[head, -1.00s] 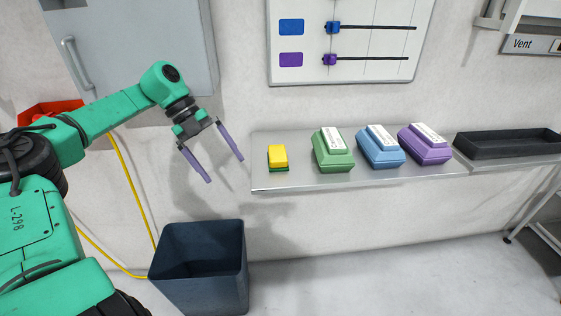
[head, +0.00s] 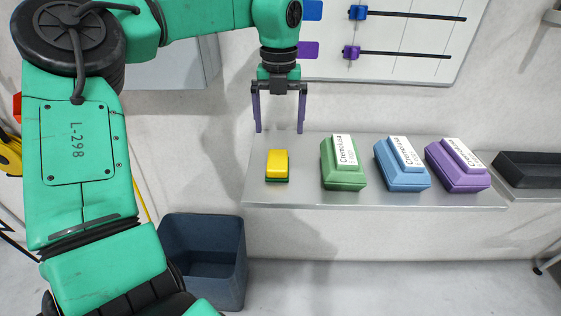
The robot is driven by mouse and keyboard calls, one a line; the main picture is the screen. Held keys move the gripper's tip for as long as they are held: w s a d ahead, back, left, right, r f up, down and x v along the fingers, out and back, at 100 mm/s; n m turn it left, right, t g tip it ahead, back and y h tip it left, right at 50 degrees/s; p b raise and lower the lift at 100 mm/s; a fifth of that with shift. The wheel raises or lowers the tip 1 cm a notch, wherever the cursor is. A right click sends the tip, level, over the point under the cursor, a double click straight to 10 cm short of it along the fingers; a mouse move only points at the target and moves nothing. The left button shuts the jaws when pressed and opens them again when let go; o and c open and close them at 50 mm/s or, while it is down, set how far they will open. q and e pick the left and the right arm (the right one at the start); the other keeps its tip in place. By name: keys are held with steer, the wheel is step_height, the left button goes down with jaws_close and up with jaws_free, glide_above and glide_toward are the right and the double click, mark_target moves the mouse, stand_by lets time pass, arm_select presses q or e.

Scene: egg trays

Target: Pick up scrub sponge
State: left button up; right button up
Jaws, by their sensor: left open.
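The scrub sponge (head: 277,164), yellow on top with a green underside, lies on the left end of the metal shelf (head: 300,196). My left gripper (head: 279,131) is open and empty, with its two purple fingers pointing down. In the head view it appears just above the sponge, between the sponge and the wall behind, apart from it. The exact height and depth gap cannot be told. My right gripper is not in view.
Green (head: 342,178), blue (head: 402,178) and purple (head: 458,178) egg cartons stand right of the sponge. A black tray (head: 528,172) is at the far right. A dark bin (head: 203,232) stands below left. A slider board (head: 405,60) hangs above.

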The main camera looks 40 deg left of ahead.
mark_target(278, 159)
arm_select(q)
step_height(278, 159, down, 4)
steer(key=shift+r, duration=0.15)
steer(key=f, duration=0.2)
steer(key=f+p, duration=0.1)
steer(key=f, duration=0.2)
steer(key=shift+s+a+f, duration=0.15)
steer(key=shift+a+f, duration=0.05)
steer(key=shift+f, duration=0.2)
steer(key=shift+c, duration=0.6)
steer(key=c, duration=1.3)
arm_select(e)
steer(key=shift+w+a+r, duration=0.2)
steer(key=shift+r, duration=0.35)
arm_select(q)
steer(key=shift+r, duration=0.15)
steer(key=shift+c, duration=0.2)
step_height(278, 159, up, 20)
steer(key=p, duration=0.1)
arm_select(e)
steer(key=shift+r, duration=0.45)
